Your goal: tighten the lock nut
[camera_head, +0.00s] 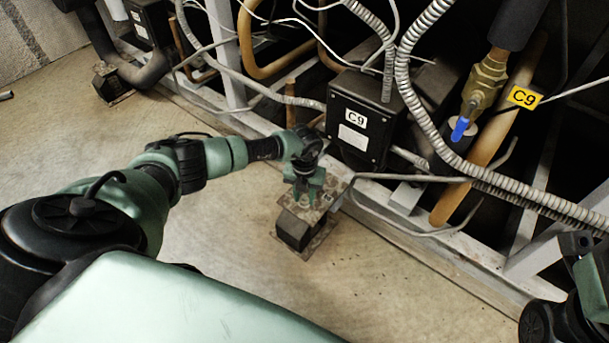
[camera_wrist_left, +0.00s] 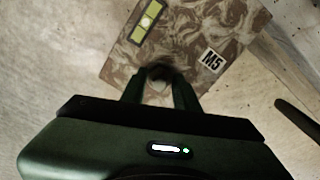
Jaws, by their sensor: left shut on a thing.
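My left gripper (camera_head: 304,199) points down at a brown, stained metal plate (camera_head: 322,205) of a floor mount beside the rack frame. In the left wrist view, the gripper (camera_wrist_left: 160,92) has its two fingers around a small dark round part (camera_wrist_left: 160,72), which seems to be the lock nut. The fingers hide most of it, so its threads and its gap to the plate cannot be made out. The plate (camera_wrist_left: 190,45) carries a white M5 label (camera_wrist_left: 212,60) and a small level with a yellow-green vial (camera_wrist_left: 148,20).
A black C9 box (camera_head: 362,122) stands on the rack just behind the mount. A thin grey pipe (camera_head: 400,222) bends low to the right of the mount. A blue-handled brass valve (camera_head: 484,85) is at upper right. The floor in front is clear.

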